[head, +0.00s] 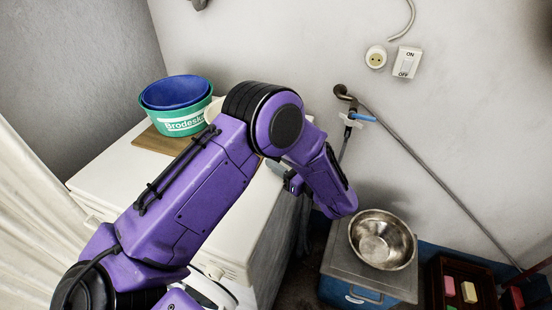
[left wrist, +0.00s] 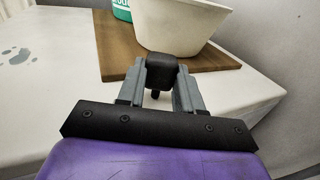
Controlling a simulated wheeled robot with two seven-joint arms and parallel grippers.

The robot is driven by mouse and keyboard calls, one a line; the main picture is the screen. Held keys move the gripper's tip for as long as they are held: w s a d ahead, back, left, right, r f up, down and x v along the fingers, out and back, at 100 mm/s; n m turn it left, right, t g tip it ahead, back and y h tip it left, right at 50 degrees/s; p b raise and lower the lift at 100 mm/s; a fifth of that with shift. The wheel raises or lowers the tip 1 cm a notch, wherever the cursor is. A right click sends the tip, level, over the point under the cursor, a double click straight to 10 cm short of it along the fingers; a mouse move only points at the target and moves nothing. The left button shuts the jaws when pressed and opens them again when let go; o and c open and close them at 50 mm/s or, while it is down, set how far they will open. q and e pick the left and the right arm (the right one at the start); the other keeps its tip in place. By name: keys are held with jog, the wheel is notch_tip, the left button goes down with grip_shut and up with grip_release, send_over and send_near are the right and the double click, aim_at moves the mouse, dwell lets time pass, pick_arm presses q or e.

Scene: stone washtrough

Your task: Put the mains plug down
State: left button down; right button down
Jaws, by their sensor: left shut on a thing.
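The black mains plug (left wrist: 162,72) shows in the left wrist view, between the two grey fingers of my left gripper (left wrist: 161,82). The gripper is shut on it. A short dark stub sticks out below the plug's body. The plug appears in front of the near edge of a brown wooden board (left wrist: 118,56) on a white top (left wrist: 50,110); I cannot tell whether it touches anything. In the head view my purple left arm hides most of the gripper, and I cannot make out the plug. A socket (head: 376,57) is on the wall. My right gripper is not in view.
A white bowl (left wrist: 180,25) stands on the board, beside a green tub (head: 180,120) with a blue basin (head: 175,92). A metal bowl (head: 382,240) sits on a grey-lidded box (head: 340,262) at right.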

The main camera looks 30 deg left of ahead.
pick_arm(q)
jog(key=shift+f, duration=0.3)
jog(key=shift+f, duration=0.1)
jog(key=shift+f+b, duration=0.5)
jog(key=shift+b, duration=0.2)
jog(key=shift+f, duration=0.1)
jog(key=c, duration=0.7)
grip_release()
jog(key=shift+c, duration=0.2)
